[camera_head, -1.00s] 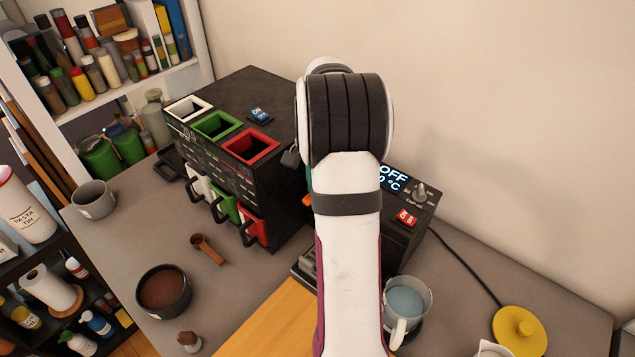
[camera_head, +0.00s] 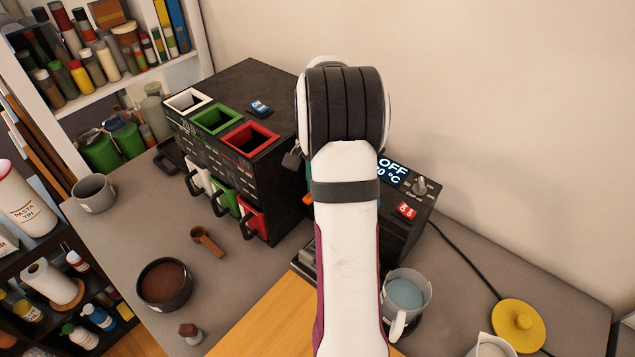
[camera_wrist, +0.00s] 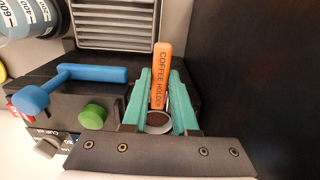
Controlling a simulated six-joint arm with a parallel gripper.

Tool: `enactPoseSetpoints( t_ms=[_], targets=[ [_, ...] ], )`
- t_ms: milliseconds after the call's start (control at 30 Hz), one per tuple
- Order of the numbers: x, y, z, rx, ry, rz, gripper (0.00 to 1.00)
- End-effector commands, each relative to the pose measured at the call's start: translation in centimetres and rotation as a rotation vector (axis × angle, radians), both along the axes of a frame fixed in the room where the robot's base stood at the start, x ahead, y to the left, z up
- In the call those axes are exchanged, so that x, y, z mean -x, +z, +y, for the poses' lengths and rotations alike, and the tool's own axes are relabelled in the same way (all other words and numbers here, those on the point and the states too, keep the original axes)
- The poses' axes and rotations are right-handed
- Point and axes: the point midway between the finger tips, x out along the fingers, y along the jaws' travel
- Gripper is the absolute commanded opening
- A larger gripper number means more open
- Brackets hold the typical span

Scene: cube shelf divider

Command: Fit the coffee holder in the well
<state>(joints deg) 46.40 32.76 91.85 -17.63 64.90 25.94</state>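In the wrist view the coffee holder (camera_wrist: 161,75) has an orange handle lettered COFFEE HOLDER. Its round cup, with brown coffee inside, shows nearer the wrist. The teal fingers of my gripper (camera_wrist: 160,82) lie on both sides of the handle and appear closed on it. In the head view my arm hides most of the gripper; only a bit of the orange handle (camera_head: 307,199) shows at the arm's left edge. The black coffee machine (camera_head: 400,235), with a display reading OFF and 0 °C, stands partly behind my arm. I cannot make out the well.
A black dispenser (camera_head: 250,190) with white, green and red hoppers stands left of my arm. A mug of blue liquid (camera_head: 405,295) is right of it. A coffee bowl (camera_head: 165,285), brown scoop (camera_head: 208,240) and grey mug (camera_head: 94,193) sit on the left counter. The machine's blue lever (camera_wrist: 75,80) is close to the gripper.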

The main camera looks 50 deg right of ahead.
Motion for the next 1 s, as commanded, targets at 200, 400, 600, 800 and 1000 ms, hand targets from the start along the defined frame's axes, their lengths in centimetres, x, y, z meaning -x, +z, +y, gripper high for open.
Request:
enactPoseSetpoints(
  t_ms=[200,400,600,800,1000],
  targets=[
    [0.0,0.0,0.0,0.0,0.0,0.0,0.59],
    [0.0,0.0,0.0,-0.001,0.0,0.001,0.59],
    [0.0,1.7,0.0,0.001,0.0,-0.002,0.59],
    [0.0,4.0,0.0,0.001,0.0,-0.001,0.59],
    [0.0,5.0,0.0,0.0,0.0,0.001,0.59]
  ],
)
